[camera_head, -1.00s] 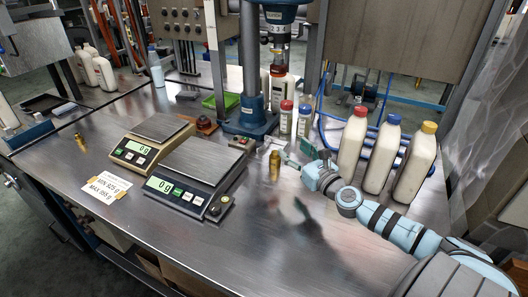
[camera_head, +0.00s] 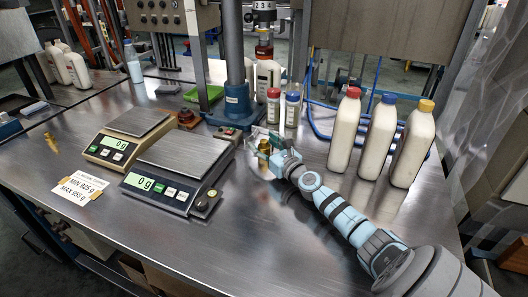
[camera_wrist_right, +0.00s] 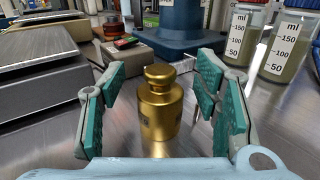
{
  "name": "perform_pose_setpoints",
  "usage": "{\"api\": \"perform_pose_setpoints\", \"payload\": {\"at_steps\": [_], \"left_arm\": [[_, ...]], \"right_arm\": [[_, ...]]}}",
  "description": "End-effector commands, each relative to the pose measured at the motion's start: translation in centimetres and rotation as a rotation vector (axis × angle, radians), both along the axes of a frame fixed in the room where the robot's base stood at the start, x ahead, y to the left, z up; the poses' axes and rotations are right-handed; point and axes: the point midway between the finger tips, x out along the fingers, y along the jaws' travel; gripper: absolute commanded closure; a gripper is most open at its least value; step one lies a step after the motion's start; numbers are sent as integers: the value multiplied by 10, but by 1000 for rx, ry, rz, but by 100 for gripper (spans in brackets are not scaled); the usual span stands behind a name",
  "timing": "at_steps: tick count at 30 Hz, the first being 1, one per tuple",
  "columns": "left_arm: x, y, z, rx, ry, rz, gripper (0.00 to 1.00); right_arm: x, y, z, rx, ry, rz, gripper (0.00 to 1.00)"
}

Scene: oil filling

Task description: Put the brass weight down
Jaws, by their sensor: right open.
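A brass weight (camera_head: 264,148) stands upright on the steel table, just right of the nearer scale. In the right wrist view the brass weight (camera_wrist_right: 160,105) is between the green pads of my right gripper (camera_wrist_right: 162,100). The fingers are spread wide, with a visible gap on each side of the weight. In the head view my right gripper (camera_head: 267,146) surrounds it from the right. A second brass weight (camera_head: 50,140) stands at the far left of the table. My left gripper is out of view.
Two scales, the nearer (camera_head: 178,168) and the farther (camera_head: 131,135), both read 0 and carry nothing. Two small capped bottles (camera_head: 283,108) and a blue press column (camera_head: 234,105) stand behind the weight. Three tall bottles (camera_head: 378,140) stand to the right.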

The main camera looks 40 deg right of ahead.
Motion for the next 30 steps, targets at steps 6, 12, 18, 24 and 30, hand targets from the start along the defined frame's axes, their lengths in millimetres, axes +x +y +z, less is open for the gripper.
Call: {"api": "perform_pose_setpoints", "payload": {"at_steps": [6, 12, 18, 24, 30], "left_arm": [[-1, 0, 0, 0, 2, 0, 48], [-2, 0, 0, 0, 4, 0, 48], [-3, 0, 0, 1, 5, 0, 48], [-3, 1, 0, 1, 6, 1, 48], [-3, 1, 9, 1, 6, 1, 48]], "right_arm": [[0, 0, 1, -1, 0, 0, 53], [0, 0, 1, -1, 0, 0, 85], [0, 0, 1, -1, 0, 0, 100], [0, 0, 2, -2, -2, 0, 100], [0, 0, 10, -2, -2, 0, 100]]}}
